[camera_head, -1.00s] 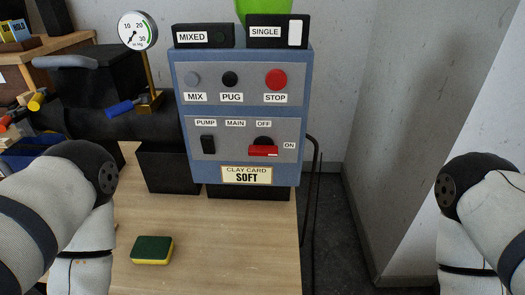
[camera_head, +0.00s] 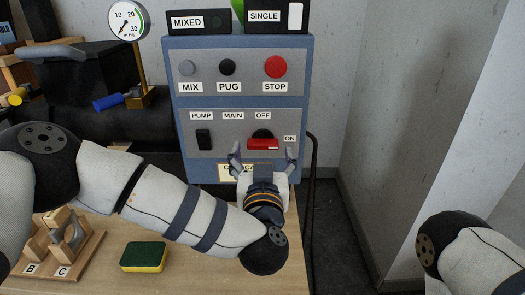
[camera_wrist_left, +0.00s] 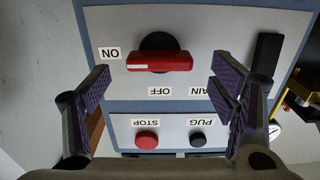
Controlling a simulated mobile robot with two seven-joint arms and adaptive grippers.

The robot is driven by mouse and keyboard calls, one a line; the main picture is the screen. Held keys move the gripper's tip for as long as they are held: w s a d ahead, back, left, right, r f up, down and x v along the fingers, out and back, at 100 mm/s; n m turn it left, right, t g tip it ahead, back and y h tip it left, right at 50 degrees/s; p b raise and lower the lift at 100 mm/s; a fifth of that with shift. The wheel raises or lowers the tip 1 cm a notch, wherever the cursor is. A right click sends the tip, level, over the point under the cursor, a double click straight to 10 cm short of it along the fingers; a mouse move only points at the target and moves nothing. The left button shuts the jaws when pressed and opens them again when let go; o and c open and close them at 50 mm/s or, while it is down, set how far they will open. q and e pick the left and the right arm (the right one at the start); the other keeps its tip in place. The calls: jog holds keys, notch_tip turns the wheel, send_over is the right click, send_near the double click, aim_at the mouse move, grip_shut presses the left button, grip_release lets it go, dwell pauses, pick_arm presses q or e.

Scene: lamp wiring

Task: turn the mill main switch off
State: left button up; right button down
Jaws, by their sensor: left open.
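The main switch is a red bar handle (camera_head: 263,144) on a black round base, low on the blue control box (camera_head: 306,70). The handle lies level, its white-marked end toward the ON label (camera_head: 290,139); the OFF label (camera_head: 263,116) is above it. My left gripper (camera_head: 263,160) is open in front of the panel, one finger on either side of the handle. In the left wrist view, upside down, the red handle (camera_wrist_left: 160,61) shows between the open fingers (camera_wrist_left: 161,78), with no visible contact. My right gripper is out of view.
A black pump switch (camera_head: 203,139) is left of the main switch; MIX, PUG and red STOP (camera_head: 275,66) buttons sit above. A gauge (camera_head: 128,21) stands left. A sponge (camera_head: 144,257) and wooden holder (camera_head: 63,248) are on the table. Floor right of the box is clear.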

aim_at(263, 147)
pick_arm(q)
jog(key=shift+w, duration=1.55)
jog(key=shift+c, duration=0.5)
jog(key=c, duration=1.1)
jog(key=shift+o, duration=0.2)
